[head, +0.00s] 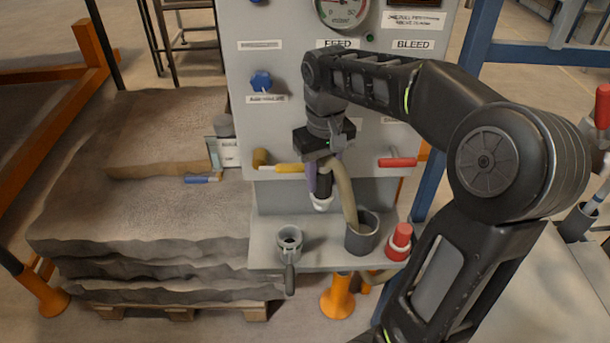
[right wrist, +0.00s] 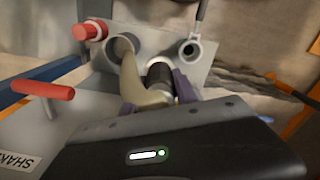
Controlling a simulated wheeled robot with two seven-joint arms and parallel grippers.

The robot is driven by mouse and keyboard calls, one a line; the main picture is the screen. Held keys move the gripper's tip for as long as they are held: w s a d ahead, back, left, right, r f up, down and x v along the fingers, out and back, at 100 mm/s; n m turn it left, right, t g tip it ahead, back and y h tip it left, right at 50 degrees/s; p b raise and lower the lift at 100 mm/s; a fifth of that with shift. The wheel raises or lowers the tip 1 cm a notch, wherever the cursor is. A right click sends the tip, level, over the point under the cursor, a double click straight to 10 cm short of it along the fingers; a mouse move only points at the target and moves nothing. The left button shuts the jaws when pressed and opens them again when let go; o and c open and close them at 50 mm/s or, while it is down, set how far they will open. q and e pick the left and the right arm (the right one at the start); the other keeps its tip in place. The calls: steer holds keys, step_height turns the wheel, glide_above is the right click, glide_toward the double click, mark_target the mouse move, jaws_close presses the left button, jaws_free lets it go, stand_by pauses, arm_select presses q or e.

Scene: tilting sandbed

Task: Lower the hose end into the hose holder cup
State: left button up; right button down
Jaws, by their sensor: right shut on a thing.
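My right gripper (head: 322,176) is shut on the black hose end (head: 323,186), which has a white tip and points down above the shelf. Its purple fingers also show in the right wrist view (right wrist: 160,88), on either side of the hose end (right wrist: 159,75). The beige hose (head: 345,195) loops beside the fingers down to the mouth of a wide grey cup (head: 361,243), also in the wrist view (right wrist: 117,51). A smaller grey round socket (head: 289,242) with a dark handle stands left of it. The hose end is apart from both. My left gripper is not in view.
A red knob (head: 399,242) stands right of the grey cup on the shelf (head: 320,257). The panel (head: 275,65) behind carries a gauge, a blue knob and yellow and red (head: 398,162) handles. Layered sand slabs (head: 140,220) lie left.

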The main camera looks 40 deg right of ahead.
steer(key=s+d+n+p, duration=0.3)
steer(key=s+d+n, duration=0.3)
steer(key=n, duration=1.1)
steer(key=d, duration=0.2)
steer(key=shift+d+p, duration=0.3)
steer(key=shift+d, duration=0.05)
steer(key=shift+f, duration=0.25)
step_height(320, 180, down, 10)
steer(key=b, duration=0.8)
steer(key=shift+f+b, duration=0.2)
steer(key=shift+b, duration=0.1)
steer(key=c, duration=0.9)
jaws_free()
steer(key=shift+o, duration=0.2)
